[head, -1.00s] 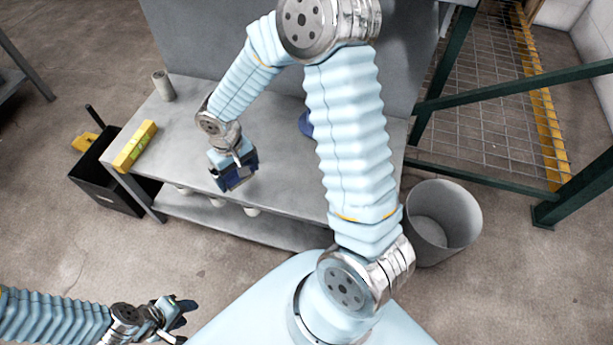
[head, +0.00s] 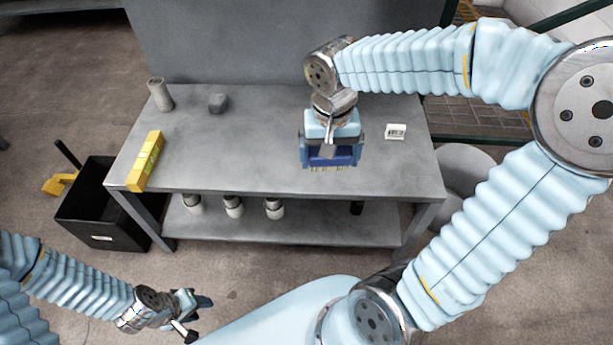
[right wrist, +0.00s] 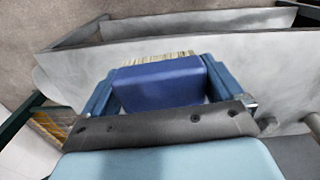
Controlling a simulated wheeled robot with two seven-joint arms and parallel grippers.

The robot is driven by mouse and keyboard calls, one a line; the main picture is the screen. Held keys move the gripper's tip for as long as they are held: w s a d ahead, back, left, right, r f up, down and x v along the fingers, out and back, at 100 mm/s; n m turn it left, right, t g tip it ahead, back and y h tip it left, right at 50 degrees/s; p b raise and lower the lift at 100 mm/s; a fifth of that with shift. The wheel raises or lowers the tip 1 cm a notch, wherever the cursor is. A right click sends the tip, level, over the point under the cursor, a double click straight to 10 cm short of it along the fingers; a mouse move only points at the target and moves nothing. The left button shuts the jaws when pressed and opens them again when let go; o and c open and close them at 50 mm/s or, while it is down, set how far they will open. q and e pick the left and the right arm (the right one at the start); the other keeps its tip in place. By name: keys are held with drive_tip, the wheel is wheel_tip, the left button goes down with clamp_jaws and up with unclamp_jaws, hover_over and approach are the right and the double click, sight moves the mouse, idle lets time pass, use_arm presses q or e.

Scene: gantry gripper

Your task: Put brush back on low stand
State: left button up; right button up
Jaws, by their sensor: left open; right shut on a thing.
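The brush (head: 335,160), a dark blue block with pale bristles, is held between the fingers of my right gripper (head: 330,155). Its bristles point down in the head view, over the right half of the grey workbench (head: 255,150). I cannot tell whether it touches the top. In the right wrist view the brush (right wrist: 160,82) fills the space between the fingers. My left gripper (head: 193,312) is open and empty, low at the left, away from the bench. A small dark grey block (head: 217,102) stands on the bench; I cannot tell whether it is the low stand.
A yellow box (head: 146,160) lies at the bench's left edge, with a grey cylinder (head: 161,95) behind it. A small white box (head: 396,131) sits right of my right gripper. Several bottles (head: 233,206) stand on the lower shelf. A black bin (head: 100,220) stands left.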

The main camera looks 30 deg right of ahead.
drive_tip(key=s, duration=0.1)
drive_tip(key=s+m+b, duration=0.1)
drive_tip(key=shift+s+d+r, duration=0.2)
drive_tip(key=shift+s+r, duration=0.05)
drive_tip(key=shift+s, duration=0.1)
drive_tip(key=w+f, duration=0.3)
drive_tip(key=w, duration=0.1)
drive_tip(key=w+d+f, duration=0.1)
drive_tip(key=w+f, duration=0.2)
drive_tip(key=w, duration=0.1)
drive_tip(key=w+f, duration=0.3)
drive_tip(key=w, duration=0.2)
drive_tip(key=shift+d+f+b, duration=0.15)
drive_tip(key=shift+b, duration=0.25)
drive_tip(key=f, duration=0.3)
drive_tip(key=shift+w+f, duration=0.15)
drive_tip(key=shift+w, duration=0.05)
use_arm(q)
drive_tip(key=f, duration=0.3)
drive_tip(key=shift+a+f, duration=0.2)
drive_tip(key=shift+a, duration=0.05)
drive_tip(key=shift+b, duration=0.3)
